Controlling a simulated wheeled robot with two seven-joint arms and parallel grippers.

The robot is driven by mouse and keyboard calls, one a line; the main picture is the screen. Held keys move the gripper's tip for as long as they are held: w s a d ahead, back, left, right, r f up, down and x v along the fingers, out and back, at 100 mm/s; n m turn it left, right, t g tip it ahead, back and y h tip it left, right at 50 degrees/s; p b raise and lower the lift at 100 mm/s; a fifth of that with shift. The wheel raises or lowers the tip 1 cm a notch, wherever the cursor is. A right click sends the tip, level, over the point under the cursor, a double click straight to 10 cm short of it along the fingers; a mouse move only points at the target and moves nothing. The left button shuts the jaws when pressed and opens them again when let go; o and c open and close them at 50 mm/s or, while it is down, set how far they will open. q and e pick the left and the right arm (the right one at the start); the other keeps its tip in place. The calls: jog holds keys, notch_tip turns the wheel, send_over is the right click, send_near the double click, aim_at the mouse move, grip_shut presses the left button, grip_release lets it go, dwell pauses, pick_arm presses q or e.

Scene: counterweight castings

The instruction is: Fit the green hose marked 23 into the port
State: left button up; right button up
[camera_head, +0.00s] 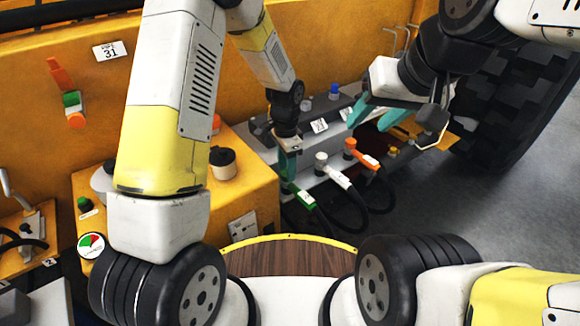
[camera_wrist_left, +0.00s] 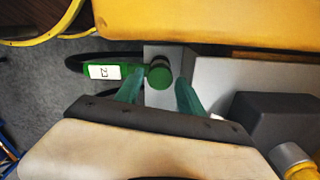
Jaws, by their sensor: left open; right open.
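The green hose (camera_head: 304,199) lies at the front left of a light grey ledge, its black line hanging down. In the left wrist view the hose (camera_wrist_left: 103,71) carries a white label reading 23, turned sideways, and has a round green head. My left gripper (camera_wrist_left: 160,92) is open, its teal fingers pointing at and on either side of that head. In the head view the left gripper (camera_head: 287,164) is just above the hose. My right gripper (camera_head: 378,115) is open and empty above the right part of the ledge. I cannot tell which fitting is the port.
A white hose (camera_head: 337,176) and an orange hose (camera_head: 367,158) sit to the right along the ledge. Behind them is a dark raised block with white labels (camera_head: 320,126) and a blue fitting (camera_head: 335,90). A yellow housing (camera_head: 255,190) stands close left. A large tyre (camera_head: 520,110) is at right.

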pick_arm(q)
jog(key=shift+f, duration=0.6)
grip_shut()
dwell(1.0)
